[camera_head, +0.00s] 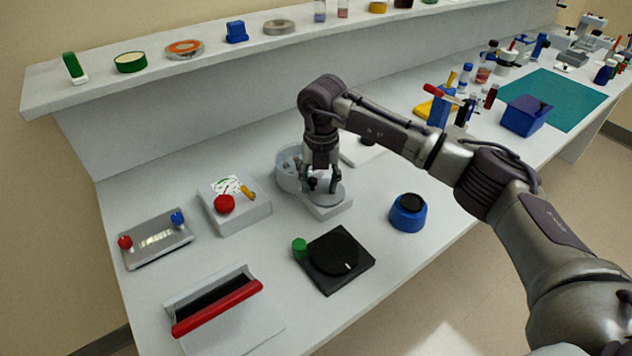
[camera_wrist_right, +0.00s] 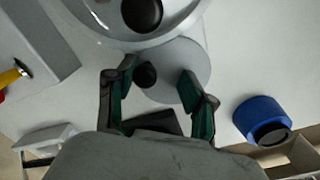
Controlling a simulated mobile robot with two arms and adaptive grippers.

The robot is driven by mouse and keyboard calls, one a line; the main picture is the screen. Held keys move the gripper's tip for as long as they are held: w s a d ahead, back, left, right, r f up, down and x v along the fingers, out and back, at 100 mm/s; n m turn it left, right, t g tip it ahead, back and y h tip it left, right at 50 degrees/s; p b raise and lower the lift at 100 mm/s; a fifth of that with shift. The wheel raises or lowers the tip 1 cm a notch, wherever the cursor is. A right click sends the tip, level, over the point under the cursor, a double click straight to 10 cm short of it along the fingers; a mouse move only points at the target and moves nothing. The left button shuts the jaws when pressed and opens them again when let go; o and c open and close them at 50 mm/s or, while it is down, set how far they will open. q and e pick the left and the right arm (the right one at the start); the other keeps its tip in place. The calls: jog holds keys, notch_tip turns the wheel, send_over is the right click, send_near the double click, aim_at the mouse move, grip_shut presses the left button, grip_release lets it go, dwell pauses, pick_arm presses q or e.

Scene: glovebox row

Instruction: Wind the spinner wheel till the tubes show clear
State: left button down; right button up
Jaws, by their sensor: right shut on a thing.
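The spinner has a pale round drum (camera_head: 289,180) with a low base and a flat grey wheel (camera_head: 328,194) at its front right. The wrist view shows the drum's rim (camera_wrist_right: 122,43) with a dark round knob on top, and the grey wheel (camera_wrist_right: 195,58) below it with a small black knob (camera_wrist_right: 146,75). My right gripper (camera_head: 321,186) reaches down over the wheel. Its fingers (camera_wrist_right: 159,72) are around the small black knob, shut on it. The tubes inside the drum are too small to judge. My left gripper is not in view.
A white box with a red knob (camera_head: 224,204) stands left of the spinner. A black turntable plate (camera_head: 358,278) with a green knob is in front, and a blue round pot (camera_head: 408,217) is to the right. A red-handled device (camera_head: 217,308) sits at the near left.

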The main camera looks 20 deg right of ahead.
jog(key=shift+s+d+f, duration=0.2)
jog(key=shift+d+f, duration=0.3)
jog(key=shift+d, duration=0.25)
jog(key=o, duration=0.7)
jog(key=shift+h, duration=0.3)
jog(key=o, duration=0.5)
jog(key=shift+d, duration=0.3)
jog(key=o, duration=0.4)
jog(key=shift+d, duration=0.15)
jog(key=shift+a+r, duration=0.25)
jog(key=shift+r, duration=0.45)
notch_tip(320, 180, up, 11)
jog(key=shift+d, duration=0.1)
